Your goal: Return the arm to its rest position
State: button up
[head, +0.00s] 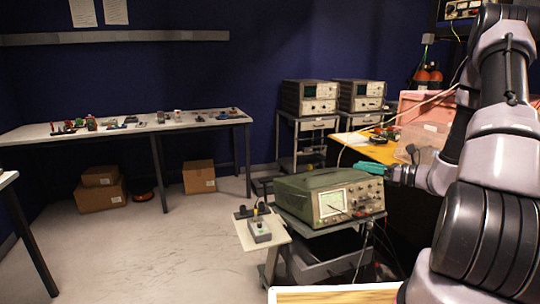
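My arm (483,215) fills the right side of the head view. It rises from the lower right, bends near the top right corner and comes back down towards the middle. My gripper (369,167) has teal fingers and points left. In the picture it lies just above the right end of a green oscilloscope (300,193); whether it touches it I cannot tell. No object shows in the fingers. They are small and seen from the side, so I cannot tell if they are open or shut.
The oscilloscope stands on a cart (310,229), beside a small grey device (259,229) on a side shelf. An orange-topped table (372,148) with a pink crate (424,107) is behind my gripper. A long bench (30,134) stands at the left.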

jog(key=s+a+r+n+g+h, duration=0.3)
jog(key=s+a+r+n+g, duration=0.6)
jog(key=s+a+r+n, duration=0.3)
jog(key=s+d+r+n+t+h, duration=0.2)
jog(key=s+r+n+h, duration=0.2)
jog(key=s+r+n, duration=0.1)
jog(key=s+d+r+n+t+h, duration=0.3)
jog(key=s+r+n+h, duration=0.1)
jog(key=s+r, duration=0.4)
jog(key=shift+s+r+n, duration=0.2)
jog(key=shift+s+n, duration=0.1)
jog(key=shift+n, duration=0.6)
jog(key=shift+d, duration=0.1)
